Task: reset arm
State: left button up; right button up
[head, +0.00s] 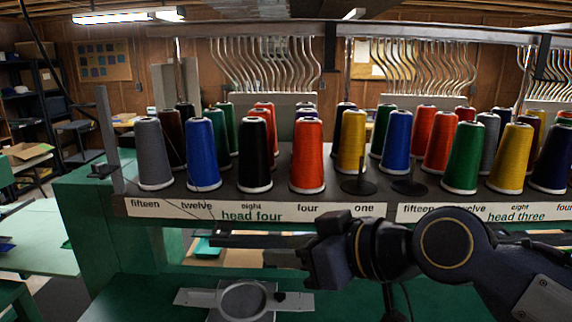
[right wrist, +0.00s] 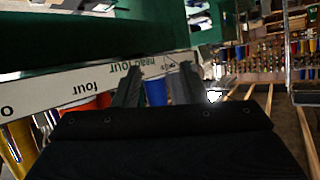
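My right arm comes in from the right in the head view, and its gripper (head: 240,250) points left, in front of and below the label strip (head: 250,211) of the thread rack. In the right wrist view the two fingers of the right gripper (right wrist: 160,72) stand apart with nothing held between them. The label strip (right wrist: 75,88) shows upside down there, with a blue spool (right wrist: 155,92) seen beyond the fingers. My left gripper is in neither view.
Thread spools stand in rows on the rack, among them a grey (head: 155,155), a black (head: 254,157) and an orange one (head: 307,157). One spool place by "one" holds a bare black holder (head: 359,185). A grey metal plate with a ring (head: 244,300) lies below the gripper.

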jog(key=s+d+f+m+h, duration=0.2)
jog(key=s+d+f, duration=0.3)
jog(key=f, duration=0.3)
jog(key=s+d+f+m+g+h, duration=0.1)
jog(key=s+d+f+m+h, duration=0.1)
jog(key=s+d+f+m, duration=0.3)
jog(key=s+d+f+m+g+h, duration=0.1)
jog(key=s+d+f+m, duration=0.3)
jog(key=d+f, duration=0.5)
notch_tip(320, 180, down, 3)
jog(key=shift+s+d+h, duration=0.3)
jog(key=shift+s+h, duration=0.1)
jog(key=shift+h, duration=0.5)
